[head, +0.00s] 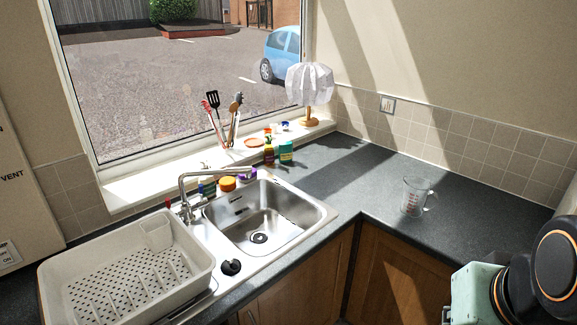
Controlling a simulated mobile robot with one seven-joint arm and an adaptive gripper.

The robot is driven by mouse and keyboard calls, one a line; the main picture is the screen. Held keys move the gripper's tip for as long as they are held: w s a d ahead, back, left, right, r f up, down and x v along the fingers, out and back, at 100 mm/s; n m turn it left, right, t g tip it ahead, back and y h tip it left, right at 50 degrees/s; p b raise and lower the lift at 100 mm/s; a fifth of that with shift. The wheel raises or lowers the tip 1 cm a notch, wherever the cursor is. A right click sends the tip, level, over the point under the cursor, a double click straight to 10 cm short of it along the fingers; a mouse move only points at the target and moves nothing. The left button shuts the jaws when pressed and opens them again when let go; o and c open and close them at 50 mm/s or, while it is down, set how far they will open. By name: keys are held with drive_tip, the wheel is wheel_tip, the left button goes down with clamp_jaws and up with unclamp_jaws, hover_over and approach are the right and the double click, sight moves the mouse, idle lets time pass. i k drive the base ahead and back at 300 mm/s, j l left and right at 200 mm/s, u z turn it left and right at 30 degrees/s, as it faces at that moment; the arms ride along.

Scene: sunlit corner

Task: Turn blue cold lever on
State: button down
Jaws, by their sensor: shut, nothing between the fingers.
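The chrome tap (186,208) stands at the back edge of the sink, between the basin and the dish rack, with its spout reaching right over the basin. A small red lever (168,202) shows on its left side. I cannot make out the blue cold lever for certain; small coloured items crowd the area just right of the tap. The steel basin (270,212) looks empty, and no water stream is visible. My arm (480,292) shows at the bottom right, far from the tap; my gripper is outside the picture.
A white dish rack (60,262) fills the left of the drainer. Bottles and jars (228,184) stand behind the basin. Utensils (232,120) and a lamp (309,85) are on the windowsill. A measuring jug (413,198) stands on the right counter, otherwise mostly clear.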

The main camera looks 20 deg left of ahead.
sight(203, 203)
drive_tip(key=u, duration=1.25)
drive_tip(key=i+u, duration=0.15)
drive_tip(key=i+l, duration=0.05)
drive_tip(key=i, duration=0.05)
